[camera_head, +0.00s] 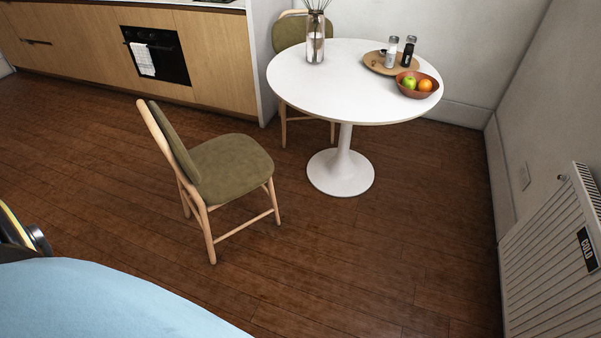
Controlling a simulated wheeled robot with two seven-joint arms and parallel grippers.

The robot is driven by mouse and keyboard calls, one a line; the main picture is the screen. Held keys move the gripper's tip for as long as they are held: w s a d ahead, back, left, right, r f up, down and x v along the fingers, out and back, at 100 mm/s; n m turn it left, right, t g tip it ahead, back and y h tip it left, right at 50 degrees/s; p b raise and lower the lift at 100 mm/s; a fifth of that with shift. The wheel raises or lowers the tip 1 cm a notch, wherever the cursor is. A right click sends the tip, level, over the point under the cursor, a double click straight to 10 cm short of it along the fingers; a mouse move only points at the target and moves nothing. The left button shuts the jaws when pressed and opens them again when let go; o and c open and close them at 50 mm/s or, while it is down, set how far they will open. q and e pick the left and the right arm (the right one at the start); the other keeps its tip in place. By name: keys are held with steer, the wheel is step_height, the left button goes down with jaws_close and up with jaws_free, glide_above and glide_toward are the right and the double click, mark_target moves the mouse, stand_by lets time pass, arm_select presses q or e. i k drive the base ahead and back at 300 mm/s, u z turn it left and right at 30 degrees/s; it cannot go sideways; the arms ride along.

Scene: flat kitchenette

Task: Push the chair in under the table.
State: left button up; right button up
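A wooden chair with an olive-green seat (232,166) stands on the floor left of the table, apart from it. Its backrest (172,139) is on the left side, and its seat faces right toward the table. The round white table (318,92) stands on a single pedestal with a round base (341,184). The floor between the chair and the table base is clear. A second similar chair (289,32) stands behind the table, partly hidden by it. Neither of my grippers shows in this view.
On the table stand a glass vase (315,45), a wooden tray (374,62) with two shakers, and a fruit bowl (407,91). A radiator (553,262) is on the right wall. Kitchen cabinets (217,62) with an oven (157,56) line the back. A light-blue surface (95,305) fills the lower left.

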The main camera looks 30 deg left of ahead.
mark_target(217, 172)
steer(key=u, duration=0.85)
steer(key=i, duration=1.4)
steer(key=u, duration=1.1)
